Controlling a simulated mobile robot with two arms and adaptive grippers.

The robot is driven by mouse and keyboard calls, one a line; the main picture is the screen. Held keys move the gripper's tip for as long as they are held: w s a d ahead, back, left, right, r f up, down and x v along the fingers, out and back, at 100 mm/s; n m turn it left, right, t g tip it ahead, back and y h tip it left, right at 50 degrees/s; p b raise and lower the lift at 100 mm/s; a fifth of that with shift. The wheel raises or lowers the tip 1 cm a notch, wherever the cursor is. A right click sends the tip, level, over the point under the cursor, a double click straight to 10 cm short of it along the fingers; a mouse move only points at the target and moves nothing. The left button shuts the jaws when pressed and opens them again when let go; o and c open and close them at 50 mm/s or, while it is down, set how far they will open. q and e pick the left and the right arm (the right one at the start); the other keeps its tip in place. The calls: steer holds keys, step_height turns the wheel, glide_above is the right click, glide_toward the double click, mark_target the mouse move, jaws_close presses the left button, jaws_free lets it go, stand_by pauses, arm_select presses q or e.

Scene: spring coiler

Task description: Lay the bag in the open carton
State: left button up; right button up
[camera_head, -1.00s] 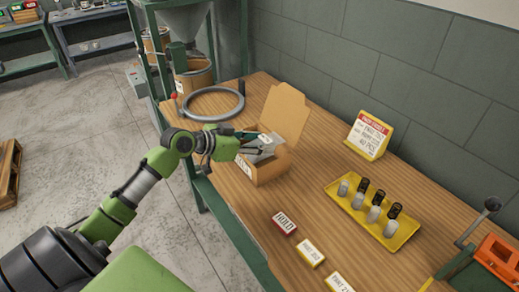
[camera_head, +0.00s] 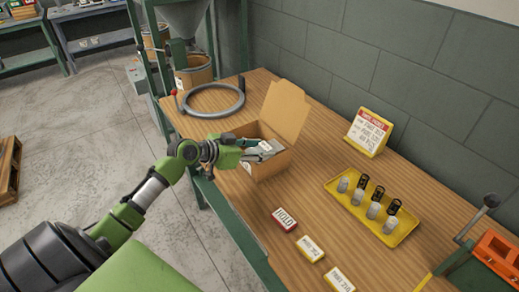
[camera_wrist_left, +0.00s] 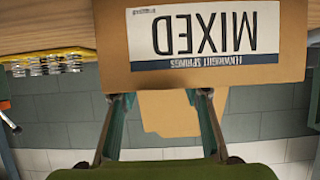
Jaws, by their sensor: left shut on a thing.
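The open carton (camera_head: 275,167) is brown cardboard and stands on the bench with its lid flap (camera_head: 287,108) raised at the back. The bag (camera_head: 268,149) is small and grey and lies within the carton's opening, between its walls. Whether it touches the carton floor is hidden. My left gripper (camera_head: 257,151) reaches over the carton's left side and is shut on the bag. In the left wrist view the carton wall (camera_wrist_left: 205,78), labelled MIXED and upside down, hides the fingertips and the bag. My right gripper is not in view.
A grey ring (camera_head: 213,100) lies behind the carton. A yellow tray (camera_head: 402,236) with several small cylinders and a yellow sign (camera_head: 368,133) stand to the right. Several small label blocks, one marked HOLD (camera_head: 284,219), lie along the front edge. Bare bench lies between carton and tray.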

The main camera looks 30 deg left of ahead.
arm_select(q)
steer(key=o, duration=1)
steer(key=shift+f, duration=0.15)
steer(key=shift+c, duration=0.2)
steer(key=shift+r+p, duration=0.35)
steer(key=shift+r, duration=0.05)
steer(key=shift+r+p, duration=0.4)
steer(key=b+v, duration=0.2)
steer(key=v, duration=1)
steer(key=shift+b, duration=0.3)
steer(key=shift+f, duration=0.1)
steer(key=shift+a, duration=0.1)
